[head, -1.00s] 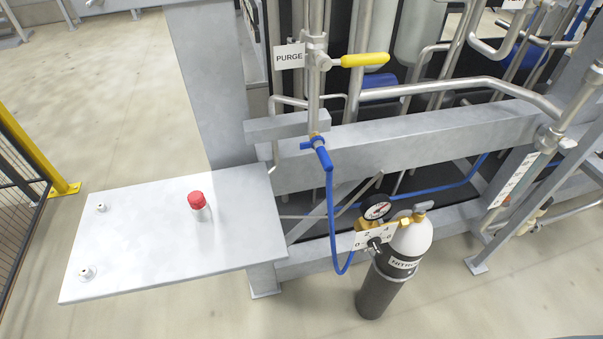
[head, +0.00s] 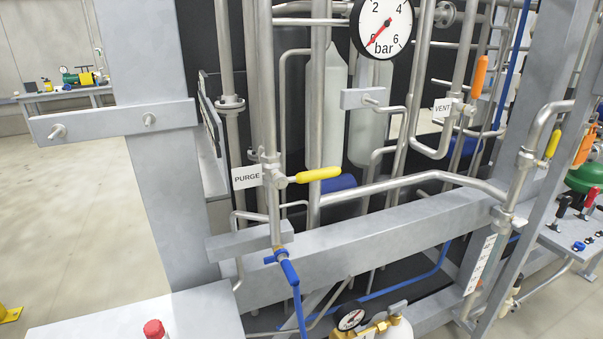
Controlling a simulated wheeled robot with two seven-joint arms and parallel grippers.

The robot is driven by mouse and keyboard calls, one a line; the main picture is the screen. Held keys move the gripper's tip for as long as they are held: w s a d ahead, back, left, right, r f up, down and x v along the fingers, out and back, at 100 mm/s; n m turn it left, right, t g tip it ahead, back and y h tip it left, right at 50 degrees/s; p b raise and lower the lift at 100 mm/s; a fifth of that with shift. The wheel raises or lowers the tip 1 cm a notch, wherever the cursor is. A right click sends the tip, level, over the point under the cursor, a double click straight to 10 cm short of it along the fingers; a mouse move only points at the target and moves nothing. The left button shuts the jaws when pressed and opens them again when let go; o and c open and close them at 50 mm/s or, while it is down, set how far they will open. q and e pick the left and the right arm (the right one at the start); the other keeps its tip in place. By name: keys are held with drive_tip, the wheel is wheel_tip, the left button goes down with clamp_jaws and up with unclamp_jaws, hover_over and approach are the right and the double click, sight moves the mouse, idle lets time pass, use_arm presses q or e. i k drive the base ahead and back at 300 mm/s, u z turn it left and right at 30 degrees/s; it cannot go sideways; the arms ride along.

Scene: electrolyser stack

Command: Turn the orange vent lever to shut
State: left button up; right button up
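The orange vent lever (head: 479,77) shows in the head view at the upper right, on a vertical pipe behind the frame. Its handle stands close to upright, roughly along the pipe. A white VENT tag (head: 447,108) hangs just left of and below it. Neither of my grippers is in view, and nothing touches the lever.
A yellow purge lever (head: 318,174) lies near level beside the PURGE tag (head: 247,176). A pressure gauge (head: 382,27) reads near zero. Pipes and a grey beam (head: 360,228) stand before the vent lever. A grey post (head: 540,150) rises to its right.

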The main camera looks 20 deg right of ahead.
sight(470, 111)
drive_tip(key=k, duration=0.45)
drive_tip(key=z, duration=1.2)
drive_tip(key=i, duration=0.35)
drive_tip(key=z, duration=0.25)
